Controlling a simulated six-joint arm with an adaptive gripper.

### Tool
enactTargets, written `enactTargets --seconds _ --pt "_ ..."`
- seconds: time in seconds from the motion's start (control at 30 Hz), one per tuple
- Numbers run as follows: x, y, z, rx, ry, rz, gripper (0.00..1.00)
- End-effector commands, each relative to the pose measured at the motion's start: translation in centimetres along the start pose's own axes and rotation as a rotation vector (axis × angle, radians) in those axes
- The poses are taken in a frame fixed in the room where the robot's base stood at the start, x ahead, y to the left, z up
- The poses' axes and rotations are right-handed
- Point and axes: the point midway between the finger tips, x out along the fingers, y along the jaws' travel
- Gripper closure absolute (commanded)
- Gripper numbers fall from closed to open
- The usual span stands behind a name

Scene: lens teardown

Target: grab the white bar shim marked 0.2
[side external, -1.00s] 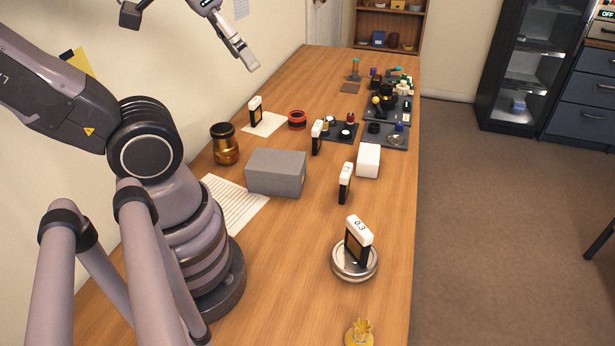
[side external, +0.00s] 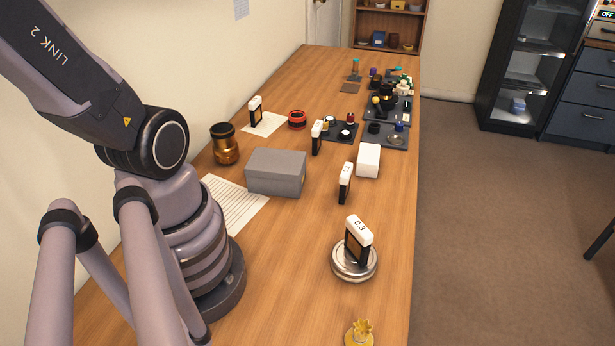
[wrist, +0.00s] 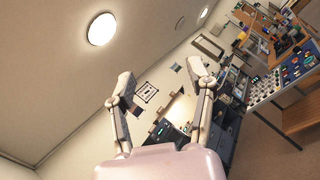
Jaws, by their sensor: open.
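In the side external view several upright bar shims with white tops and dark lower parts stand on the wooden table. The nearest (side external: 358,240) reads 0.3 and stands on a round metal tin (side external: 354,267). Another shim (side external: 345,183) stands at mid-table, one (side external: 316,137) stands further back, and one (side external: 255,110) stands on a paper sheet by the wall. The marks on these three are too small to read, so I cannot tell which is 0.2. My gripper (wrist: 160,88) shows in the wrist view, open and empty, facing the wall and ceiling. It is outside the side external view.
A grey box (side external: 276,172) and a white box (side external: 368,160) stand among the shims. A brass cylinder (side external: 225,145), a red ring (side external: 297,120) and dark trays (side external: 385,137) with small parts are further back. A gold crown-shaped piece (side external: 359,332) is near the front. The right front strip is mostly clear.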

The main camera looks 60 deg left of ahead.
Motion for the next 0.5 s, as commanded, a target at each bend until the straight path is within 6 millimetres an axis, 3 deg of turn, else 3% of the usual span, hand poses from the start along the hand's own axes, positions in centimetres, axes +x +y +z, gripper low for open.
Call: enactTargets --seconds 0.03,0.1,0.17,0.23,0.37,0.47,0.5 --pt "-0.8 2.9 -2.2 -0.027 0.017 0.121 0.46" --pt "-2.9 6.0 -7.1 -0.054 0.089 0.276 0.46" --pt "-4.6 6.8 -11.8 -0.077 0.189 0.344 0.46" --pt "-6.3 6.2 -17.3 -0.121 0.325 0.366 0.46" --pt "-8.4 1.1 -26.8 -0.258 0.599 0.271 0.46" --pt "-9.7 -5.9 -32.9 -0.382 0.821 0.09 0.46" --pt "-10.4 -9.4 -34.8 -0.427 0.915 -0.01 0.46"
